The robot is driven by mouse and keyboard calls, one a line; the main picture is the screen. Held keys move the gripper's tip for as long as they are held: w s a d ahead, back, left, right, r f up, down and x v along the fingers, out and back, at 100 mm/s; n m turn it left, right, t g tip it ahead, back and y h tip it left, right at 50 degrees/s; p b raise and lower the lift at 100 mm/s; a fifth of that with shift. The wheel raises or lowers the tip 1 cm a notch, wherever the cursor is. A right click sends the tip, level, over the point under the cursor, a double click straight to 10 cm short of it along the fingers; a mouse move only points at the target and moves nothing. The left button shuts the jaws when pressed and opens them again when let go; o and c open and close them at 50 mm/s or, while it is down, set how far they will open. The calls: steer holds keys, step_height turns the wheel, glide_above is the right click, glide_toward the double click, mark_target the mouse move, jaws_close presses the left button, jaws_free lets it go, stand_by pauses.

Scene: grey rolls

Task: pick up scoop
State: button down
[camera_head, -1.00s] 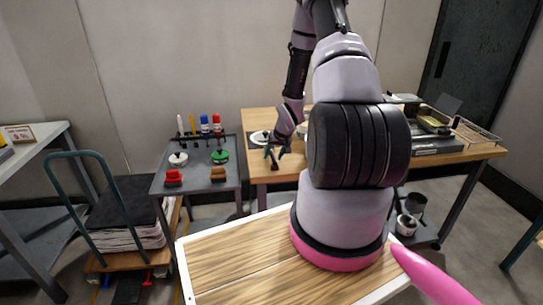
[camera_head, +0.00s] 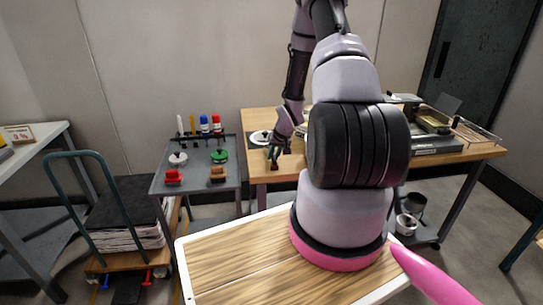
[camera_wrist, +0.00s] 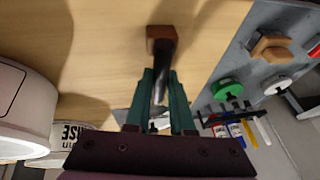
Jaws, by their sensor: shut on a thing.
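The scoop (camera_wrist: 160,36) shows in the wrist view as a dark shaft with a reddish-brown end, over the wooden table. My gripper (camera_wrist: 160,85) has its two green fingers shut on the shaft, one on each side. In the head view my gripper (camera_head: 273,154) is low over the front left part of the wooden table, pointing down. The brown end of the scoop (camera_head: 274,167) shows just below it.
White round containers (camera_wrist: 25,112) stand close on the left in the wrist view. A grey side table (camera_head: 200,185) left of it holds markers, stamps and a green round item (camera_head: 219,156).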

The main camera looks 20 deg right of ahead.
steer(key=shift+r, duration=0.15)
step_height(320, 180, up, 10)
steer(key=shift+r, duration=0.15)
stand_by(0.3)
stand_by(0.4)
